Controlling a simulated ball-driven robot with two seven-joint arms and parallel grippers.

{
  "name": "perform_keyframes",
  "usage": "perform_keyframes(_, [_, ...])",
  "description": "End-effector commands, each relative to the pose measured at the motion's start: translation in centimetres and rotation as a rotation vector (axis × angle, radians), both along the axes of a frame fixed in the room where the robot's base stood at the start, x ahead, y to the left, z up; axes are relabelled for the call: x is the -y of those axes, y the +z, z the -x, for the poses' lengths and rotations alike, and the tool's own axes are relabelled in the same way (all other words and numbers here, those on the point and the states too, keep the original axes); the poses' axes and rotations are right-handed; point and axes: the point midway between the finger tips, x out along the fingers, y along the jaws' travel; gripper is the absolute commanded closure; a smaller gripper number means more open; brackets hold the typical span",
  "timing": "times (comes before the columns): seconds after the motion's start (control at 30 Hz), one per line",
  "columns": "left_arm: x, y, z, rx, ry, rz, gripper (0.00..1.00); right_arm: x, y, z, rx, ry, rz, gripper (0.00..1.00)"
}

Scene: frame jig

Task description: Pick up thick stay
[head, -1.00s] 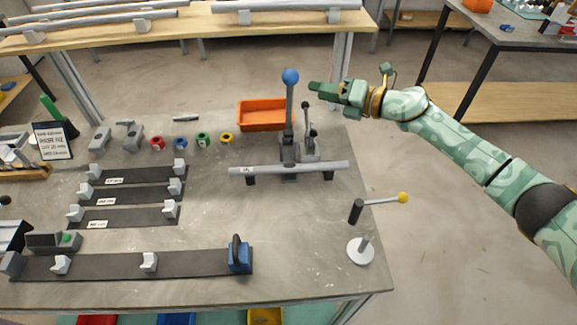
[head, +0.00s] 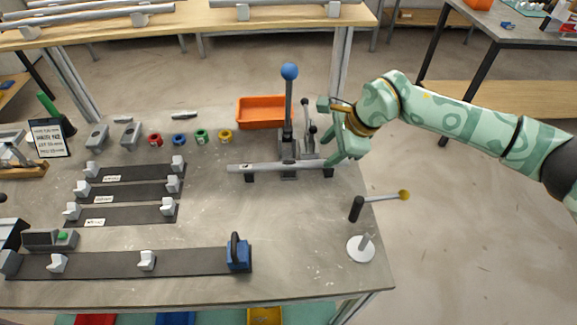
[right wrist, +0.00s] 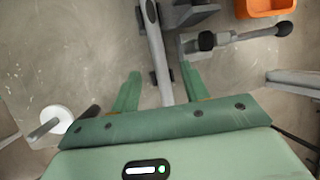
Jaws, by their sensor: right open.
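A grey tube (head: 262,167), which I take to be the thick stay, lies level across two dark supports in the middle of the bench, in front of the lever press. In the right wrist view the tube (right wrist: 157,55) runs up the picture between the two fingers. My right gripper (head: 326,134) is open and empty above the tube's right end in the head view. The wrist view shows its fingers (right wrist: 160,74) on either side of the tube, with gaps to both. My left gripper is not in view.
The blue-knobbed lever (head: 289,100) stands upright just behind the tube, beside a shorter dark-knobbed lever (head: 306,125). An orange tray (head: 260,112) is behind. A yellow-knobbed handle (head: 385,198) and a round white base (head: 361,249) stand at front right. Slotted racks lie left.

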Motion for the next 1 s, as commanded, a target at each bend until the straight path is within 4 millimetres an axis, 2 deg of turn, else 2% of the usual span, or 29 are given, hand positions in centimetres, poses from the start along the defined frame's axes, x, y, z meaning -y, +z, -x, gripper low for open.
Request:
perform_keyframes(0.17, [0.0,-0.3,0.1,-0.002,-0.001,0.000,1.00,-0.7,-1.4,-0.3,-0.001,0.001,-0.001,0.55])
perform_keyframes(0.4, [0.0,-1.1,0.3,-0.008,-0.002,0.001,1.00,-2.4,-4.7,-0.9,-0.002,-0.001,-0.002,0.55])
perform_keyframes(0.7, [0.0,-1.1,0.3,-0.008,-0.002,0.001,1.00,-2.6,-5.1,-1.1,0.001,-0.001,-0.002,0.55])
perform_keyframes(0.87, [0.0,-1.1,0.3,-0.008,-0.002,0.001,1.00,-2.6,-5.1,-1.1,0.001,-0.001,-0.002,0.99])
perform_keyframes(1.0, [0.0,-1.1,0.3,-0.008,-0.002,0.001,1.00,-2.6,-5.0,-1.1,0.001,-0.001,-0.003,1.00])
